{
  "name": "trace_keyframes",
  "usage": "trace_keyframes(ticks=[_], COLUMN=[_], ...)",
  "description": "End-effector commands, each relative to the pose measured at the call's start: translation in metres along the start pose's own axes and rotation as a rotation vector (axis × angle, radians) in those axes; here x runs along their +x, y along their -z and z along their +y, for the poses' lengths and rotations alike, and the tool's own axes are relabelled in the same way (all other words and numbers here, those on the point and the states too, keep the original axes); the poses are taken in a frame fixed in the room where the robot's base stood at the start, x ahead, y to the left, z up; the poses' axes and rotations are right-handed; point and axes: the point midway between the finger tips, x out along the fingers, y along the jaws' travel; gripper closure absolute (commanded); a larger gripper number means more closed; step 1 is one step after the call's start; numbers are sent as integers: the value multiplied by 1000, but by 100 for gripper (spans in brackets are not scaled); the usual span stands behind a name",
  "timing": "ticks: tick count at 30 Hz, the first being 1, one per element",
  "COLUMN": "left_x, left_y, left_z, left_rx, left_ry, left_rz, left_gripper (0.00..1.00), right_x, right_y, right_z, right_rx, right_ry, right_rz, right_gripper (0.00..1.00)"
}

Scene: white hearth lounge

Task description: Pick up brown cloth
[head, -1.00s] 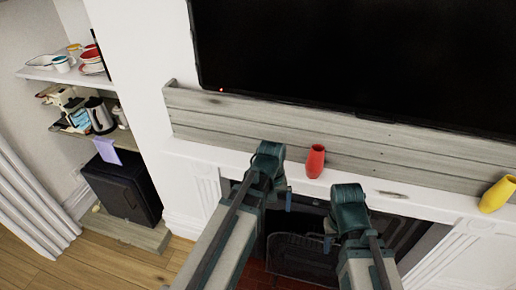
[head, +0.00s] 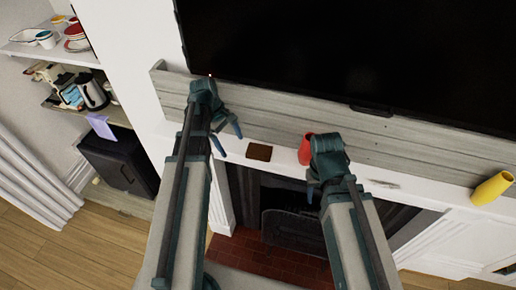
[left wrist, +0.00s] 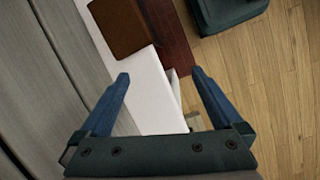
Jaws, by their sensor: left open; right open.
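The brown cloth (head: 259,152) is a small dark brown square lying flat on the white mantel shelf (head: 283,162). It also shows at the top of the left wrist view (left wrist: 118,25), partly cut off by the frame edge. My left gripper (head: 231,142) is open and empty, just left of the cloth in the head view; its two blue fingers (left wrist: 160,76) are apart in the left wrist view, with the cloth beyond them. My right gripper (head: 314,188) is right of the cloth, in front of the red vase; its fingers are mostly hidden.
The red vase (head: 305,148) stands on the mantel right of the cloth, partly hidden by my right gripper. A yellow vase (head: 492,188) stands further right. A grey wooden board (head: 400,150) and a black television (head: 350,50) are behind. The fireplace (head: 290,205) opens below.

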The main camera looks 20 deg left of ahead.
Motion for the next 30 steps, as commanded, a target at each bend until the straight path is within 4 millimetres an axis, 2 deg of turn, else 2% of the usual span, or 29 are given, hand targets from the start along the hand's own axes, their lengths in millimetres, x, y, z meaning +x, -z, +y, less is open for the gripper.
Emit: trace_keyframes(ticks=[3,9,15,19,30], left_x=[-11,-24,-26,-22,0], left_y=[19,39,41,29,-36], left_z=[3,3,2,6,31], left_rx=[-138,-330,-371,-368,-365], left_ry=[-17,-35,-37,-36,-36], left_rz=[-32,-82,-95,-94,-93], left_gripper=[0,0,0,0,0], right_x=[-3,-6,-6,-6,-6], right_y=[0,0,0,0,0], right_z=[0,1,1,1,0], right_rx=[0,0,0,0,0], right_ry=[0,0,0,0,0], right_rz=[0,0,0,0,0], right_gripper=[50,50,50,50,50])
